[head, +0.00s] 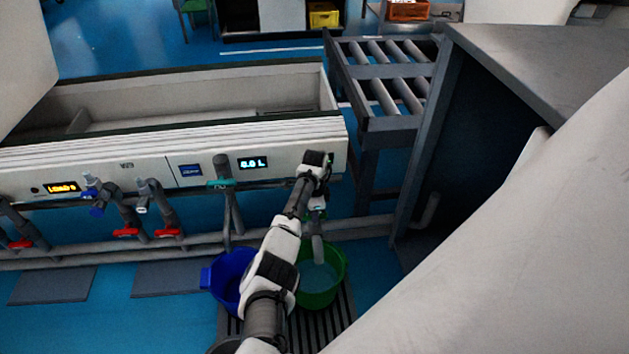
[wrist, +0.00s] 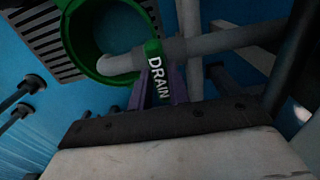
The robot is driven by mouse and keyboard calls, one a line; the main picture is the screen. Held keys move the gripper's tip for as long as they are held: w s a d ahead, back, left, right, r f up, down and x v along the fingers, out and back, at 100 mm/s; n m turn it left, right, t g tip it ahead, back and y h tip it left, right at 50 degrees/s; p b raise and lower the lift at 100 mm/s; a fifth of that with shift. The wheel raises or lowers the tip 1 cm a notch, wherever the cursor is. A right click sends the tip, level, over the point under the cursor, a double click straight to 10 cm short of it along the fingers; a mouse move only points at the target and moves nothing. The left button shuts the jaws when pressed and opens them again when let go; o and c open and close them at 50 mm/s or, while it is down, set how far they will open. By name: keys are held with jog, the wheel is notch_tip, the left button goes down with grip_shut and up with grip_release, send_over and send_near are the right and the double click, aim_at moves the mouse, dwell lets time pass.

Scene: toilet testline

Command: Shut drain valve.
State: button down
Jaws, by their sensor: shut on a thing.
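The drain valve's green handle (wrist: 154,62), lettered DRAIN, shows in the wrist view on a grey pipe (wrist: 215,42). The handle lies across the line of the pipe in that picture. My gripper (wrist: 157,92) is shut on the handle, with its purple-tinted fingers at the lettered end. In the head view my gripper (head: 318,190) is at the right end of the white panel, and my arm hides most of the handle. The outlet pipe (head: 317,248) points down into a green bucket (head: 336,285) that holds some pale liquid.
A blue bucket (head: 226,272) stands left of the green one on a slatted grate (head: 340,312). Another tap with a teal handle (head: 221,183) and taps with red handles (head: 126,232) are to the left. A grey cabinet (head: 540,50) and a roller rack (head: 375,124) are at right.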

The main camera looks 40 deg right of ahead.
jog(key=shift+d, duration=0.1)
jog(key=c, duration=1.3)
grip_release()
notch_tip(320, 180, up, 14)
jog(key=p, duration=0.3)
jog(key=shift+s+f, duration=0.1)
